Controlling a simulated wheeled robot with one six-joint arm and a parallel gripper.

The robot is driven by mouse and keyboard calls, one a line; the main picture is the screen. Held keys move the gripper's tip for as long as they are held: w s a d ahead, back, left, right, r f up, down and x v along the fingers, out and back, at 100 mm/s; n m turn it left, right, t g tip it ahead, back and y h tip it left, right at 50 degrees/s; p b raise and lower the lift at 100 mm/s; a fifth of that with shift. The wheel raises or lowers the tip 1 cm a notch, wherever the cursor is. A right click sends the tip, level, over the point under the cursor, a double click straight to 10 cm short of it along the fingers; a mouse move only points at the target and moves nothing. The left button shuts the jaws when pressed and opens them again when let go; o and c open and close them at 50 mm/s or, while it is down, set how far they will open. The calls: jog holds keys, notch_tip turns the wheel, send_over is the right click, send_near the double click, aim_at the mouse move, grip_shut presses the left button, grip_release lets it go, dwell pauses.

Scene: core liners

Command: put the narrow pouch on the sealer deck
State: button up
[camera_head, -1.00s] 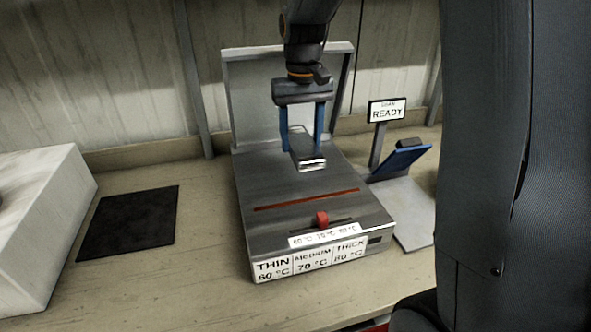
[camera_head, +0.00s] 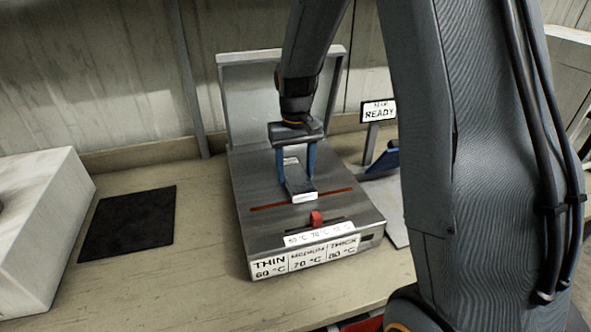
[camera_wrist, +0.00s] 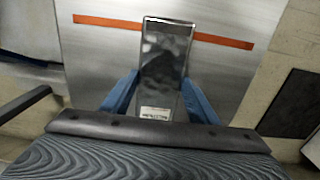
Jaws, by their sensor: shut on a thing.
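The narrow pouch (camera_head: 297,181) is a silvery-grey strip with a pale end. It lies lengthwise over the grey sealer deck (camera_head: 257,180), its front end across the orange-red line. In the wrist view the pouch (camera_wrist: 166,65) covers the middle of that line and shows a small white label at its near end. My gripper (camera_head: 297,183) is shut on the pouch, one blue finger on each side, low over the deck. In the wrist view the blue fingers (camera_wrist: 160,98) flank its near part. I cannot tell whether the pouch touches the deck.
The sealer's raised lid (camera_head: 240,105) stands behind the deck. A red slider knob (camera_head: 316,218) and temperature labels (camera_head: 303,262) are at its front. A READY sign (camera_head: 378,111) and blue holder (camera_head: 386,160) stand to the right. A black mat (camera_head: 128,223) and white box (camera_head: 42,225) are left.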

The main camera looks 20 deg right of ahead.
jog(key=o, duration=1.1)
jog(key=shift+f, duration=0.1)
notch_tip(320, 180, up, 11)
jog(key=b, duration=0.3)
jog(key=t, duration=0.1)
send_near(317, 228)
jog(key=f, duration=0.6)
jog(key=shift+w, duration=0.25)
